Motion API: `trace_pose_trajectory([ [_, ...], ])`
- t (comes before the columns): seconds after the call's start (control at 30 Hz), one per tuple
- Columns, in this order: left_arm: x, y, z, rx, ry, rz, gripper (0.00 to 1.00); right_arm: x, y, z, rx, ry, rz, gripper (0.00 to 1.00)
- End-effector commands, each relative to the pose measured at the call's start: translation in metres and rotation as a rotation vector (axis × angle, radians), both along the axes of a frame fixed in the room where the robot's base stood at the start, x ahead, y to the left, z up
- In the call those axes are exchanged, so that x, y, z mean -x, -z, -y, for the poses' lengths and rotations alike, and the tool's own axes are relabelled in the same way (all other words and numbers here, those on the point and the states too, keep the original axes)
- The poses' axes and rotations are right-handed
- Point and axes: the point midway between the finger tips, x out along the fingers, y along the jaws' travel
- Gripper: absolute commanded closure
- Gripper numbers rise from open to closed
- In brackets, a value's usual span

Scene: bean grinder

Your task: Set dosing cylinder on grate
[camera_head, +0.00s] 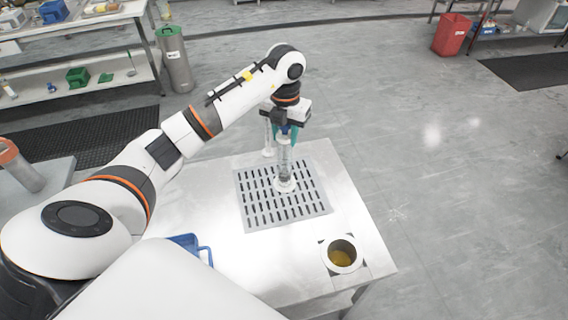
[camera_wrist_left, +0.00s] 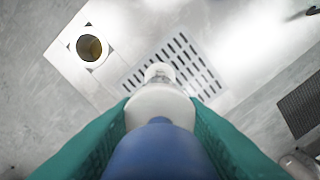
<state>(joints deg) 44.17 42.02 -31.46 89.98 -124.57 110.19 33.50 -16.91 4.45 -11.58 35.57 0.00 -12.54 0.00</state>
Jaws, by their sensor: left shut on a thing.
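The dosing cylinder (camera_head: 285,164) is a clear upright tube with a white foot and a blue top. My left gripper (camera_head: 286,131), with teal fingers, is shut on its upper part. The foot appears over the grey slotted grate (camera_head: 253,213), near its middle; I cannot tell whether it touches. In the left wrist view the blue top (camera_wrist_left: 160,150) fills the space between the fingers (camera_wrist_left: 160,125), with the grate (camera_wrist_left: 205,88) below. The blue top and the collar hide much of the tube there. My right gripper is not in view.
The grate lies on a pale metal table (camera_head: 200,190). A round opening with yellowish contents (camera_head: 342,256) is at the table's front right. A blue container (camera_head: 188,243) is at the left front.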

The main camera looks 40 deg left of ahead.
Motion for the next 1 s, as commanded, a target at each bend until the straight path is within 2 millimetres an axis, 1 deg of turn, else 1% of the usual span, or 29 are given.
trace_pose_trajectory([
  [0.03, 0.001, 0.011, 0.0, 0.002, -0.002, -0.006, 1.0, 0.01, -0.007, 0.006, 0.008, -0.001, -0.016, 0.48],
  [0.13, 0.001, 0.036, 0.0, 0.003, -0.001, -0.004, 1.0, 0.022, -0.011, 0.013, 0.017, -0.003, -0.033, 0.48],
  [0.2, 0.0, 0.051, 0.0, 0.001, -0.002, -0.002, 1.0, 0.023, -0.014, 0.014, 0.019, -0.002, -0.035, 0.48],
  [0.3, 0.0, 0.065, 0.0, 0.001, -0.002, 0.0, 1.0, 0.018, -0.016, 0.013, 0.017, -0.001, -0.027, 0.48],
  [0.47, -0.001, 0.078, 0.0, 0.002, -0.001, 0.0, 1.0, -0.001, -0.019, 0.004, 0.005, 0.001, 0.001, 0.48],
  [0.53, 0.0, 0.088, 0.0, 0.001, 0.0, -0.001, 1.0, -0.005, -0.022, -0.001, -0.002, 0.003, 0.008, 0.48],
  [0.63, 0.0, 0.104, 0.0, 0.002, -0.002, -0.001, 1.0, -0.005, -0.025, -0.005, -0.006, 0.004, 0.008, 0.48],
  [0.73, -0.001, 0.114, 0.0, 0.002, -0.001, 0.001, 1.0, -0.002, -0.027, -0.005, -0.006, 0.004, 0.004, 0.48],
  [0.8, -0.001, 0.118, 0.0, 0.001, -0.001, 0.003, 1.0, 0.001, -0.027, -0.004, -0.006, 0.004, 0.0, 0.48],
  [1.0, -0.001, 0.118, 0.0, 0.0, 0.0, 0.004, 1.0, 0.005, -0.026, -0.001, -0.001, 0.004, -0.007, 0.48],
])
